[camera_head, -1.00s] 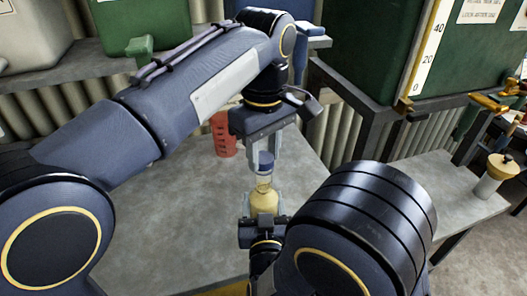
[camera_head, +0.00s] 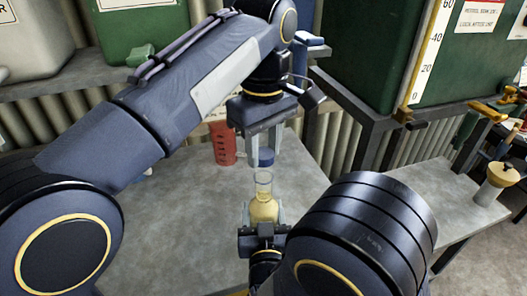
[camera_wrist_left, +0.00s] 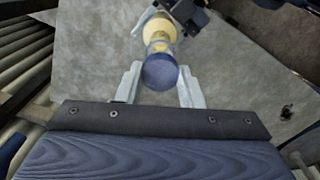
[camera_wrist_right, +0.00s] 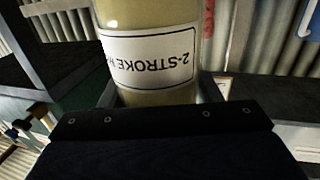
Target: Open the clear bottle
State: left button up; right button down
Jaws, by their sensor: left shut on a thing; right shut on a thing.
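The clear bottle (camera_head: 263,208) holds pale yellow liquid and stands upright in my right gripper (camera_head: 263,214). Its open neck shows in the head view. In the right wrist view the bottle (camera_wrist_right: 150,55) fills the top middle, with a white "2-STROKE" label. My right gripper is shut on its body. The blue cap (camera_head: 266,157) is off the neck, just above it, between the fingers of my left gripper (camera_head: 265,150). In the left wrist view the cap (camera_wrist_left: 160,72) sits between the left fingertips (camera_wrist_left: 160,85), with the bottle beyond it.
A red measuring jug (camera_head: 223,143) stands on the grey bench (camera_head: 180,210), behind and left of the bottle. A green tank (camera_head: 470,50) with a scale stands at the right. A yellow-topped container (camera_head: 497,183) is at the far right. The bench left of the bottle looks clear.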

pick_arm(q)
jog(key=shift+r, duration=1.35)
pick_arm(e)
jog(key=shift+c, duration=1.9)
grip_release()
pick_arm(q)
jog(key=shift+f+b, duration=0.9)
jog(key=shift+f, duration=0.05)
pick_arm(e)
jog(key=s, duration=1.2)
jog(key=shift+d, duration=0.35)
